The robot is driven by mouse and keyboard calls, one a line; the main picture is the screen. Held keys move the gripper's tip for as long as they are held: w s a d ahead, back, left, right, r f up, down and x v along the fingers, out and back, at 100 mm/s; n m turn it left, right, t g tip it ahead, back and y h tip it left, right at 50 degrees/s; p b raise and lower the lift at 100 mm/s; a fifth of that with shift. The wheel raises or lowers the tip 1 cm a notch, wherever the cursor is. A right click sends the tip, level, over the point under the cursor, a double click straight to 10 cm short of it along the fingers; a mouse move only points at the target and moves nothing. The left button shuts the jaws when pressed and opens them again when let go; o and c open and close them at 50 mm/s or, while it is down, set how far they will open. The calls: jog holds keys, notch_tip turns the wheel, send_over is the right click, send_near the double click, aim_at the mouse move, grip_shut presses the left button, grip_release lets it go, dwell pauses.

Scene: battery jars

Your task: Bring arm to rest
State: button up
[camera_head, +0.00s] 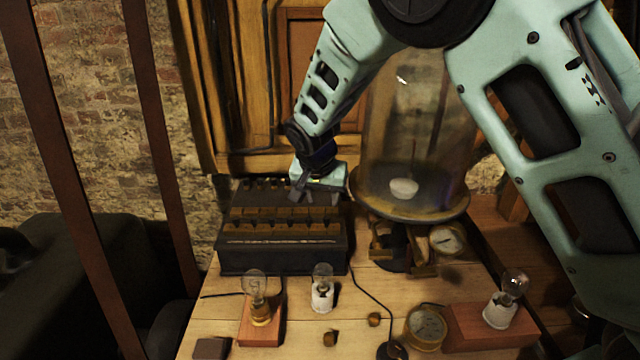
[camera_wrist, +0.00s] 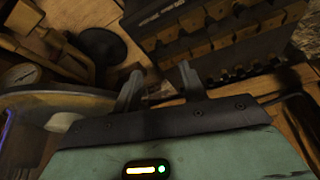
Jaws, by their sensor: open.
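My arm, pale green with black joints, reaches from the upper right over the table. My gripper (camera_head: 300,190) is above the back edge of the black battery box (camera_head: 285,258), which has rows of wooden-topped cells. In the wrist view my gripper (camera_wrist: 158,88) has its two fingers apart with nothing between them. The battery box (camera_wrist: 215,45) lies just beyond the fingertips in that view. I cannot tell whether the fingers touch it.
A glass bell jar (camera_head: 415,120) on a dark round plate stands right of the gripper, close to my arm. Bulbs on bases (camera_head: 260,300), (camera_head: 322,290), (camera_head: 502,312) and a brass gauge (camera_head: 425,327) stand at the front. A wooden cabinet (camera_head: 250,80) rises behind.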

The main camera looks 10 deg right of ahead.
jog(key=v, duration=0.7)
jog(key=s+n+g+y, duration=0.1)
jog(key=s+n, duration=0.5)
jog(key=s, duration=1.1)
jog(key=s+f+n+g+y, duration=0.1)
jog(key=s+n+g, duration=0.2)
jog(key=s, duration=1.4)
jog(key=a+n+b, duration=0.1)
jog(key=n, duration=0.3)
jog(key=shift+s+n+y, duration=0.3)
jog(key=shift+s+y, duration=0.1)
